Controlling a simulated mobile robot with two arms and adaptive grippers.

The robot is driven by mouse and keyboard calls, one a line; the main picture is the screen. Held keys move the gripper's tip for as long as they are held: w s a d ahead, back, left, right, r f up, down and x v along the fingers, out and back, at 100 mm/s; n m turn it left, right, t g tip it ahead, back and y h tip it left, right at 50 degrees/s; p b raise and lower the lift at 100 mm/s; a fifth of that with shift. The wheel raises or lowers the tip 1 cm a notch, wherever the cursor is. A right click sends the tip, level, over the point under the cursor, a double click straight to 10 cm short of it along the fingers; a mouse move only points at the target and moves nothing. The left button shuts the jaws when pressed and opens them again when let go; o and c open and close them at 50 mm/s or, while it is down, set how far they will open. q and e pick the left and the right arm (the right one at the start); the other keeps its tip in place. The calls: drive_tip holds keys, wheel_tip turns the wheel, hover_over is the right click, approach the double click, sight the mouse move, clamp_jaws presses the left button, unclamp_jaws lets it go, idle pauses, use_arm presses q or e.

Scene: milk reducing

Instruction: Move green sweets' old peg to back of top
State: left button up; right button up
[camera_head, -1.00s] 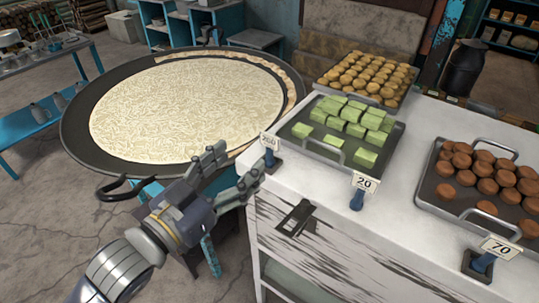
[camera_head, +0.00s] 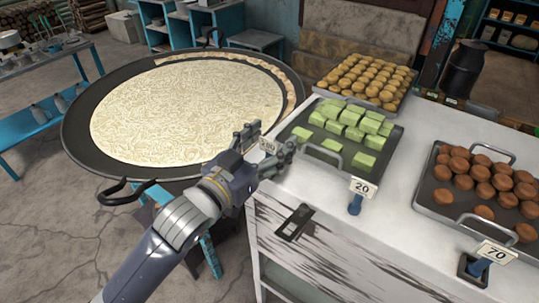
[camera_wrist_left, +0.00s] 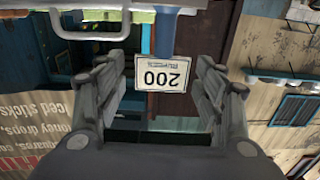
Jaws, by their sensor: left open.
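The green sweets (camera_head: 350,125) lie as pale green blocks on a dark tray (camera_head: 302,121) on the white counter. A price peg with a "200" card (camera_head: 268,146) stands at the counter's left edge near that tray. My left gripper (camera_head: 271,138) is open, with its fingers either side of this card. In the left wrist view, the card (camera_wrist_left: 163,76) appears upside down between the two open fingers, under its blue post (camera_wrist_left: 166,36). A second peg with a "20" card (camera_head: 363,187) stands in front of the green sweets. My right gripper is not in view.
A tray of round golden sweets (camera_head: 365,78) is behind the green ones. Brown sweets (camera_head: 485,180) and a "70" peg (camera_head: 494,253) are at the right. A large round pan (camera_head: 185,110) stands left of the counter. The counter between the trays is clear.

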use_arm(q)
drive_tip(key=c, duration=1.2)
drive_tip(key=shift+c, duration=0.6)
drive_tip(key=shift+r, duration=0.15)
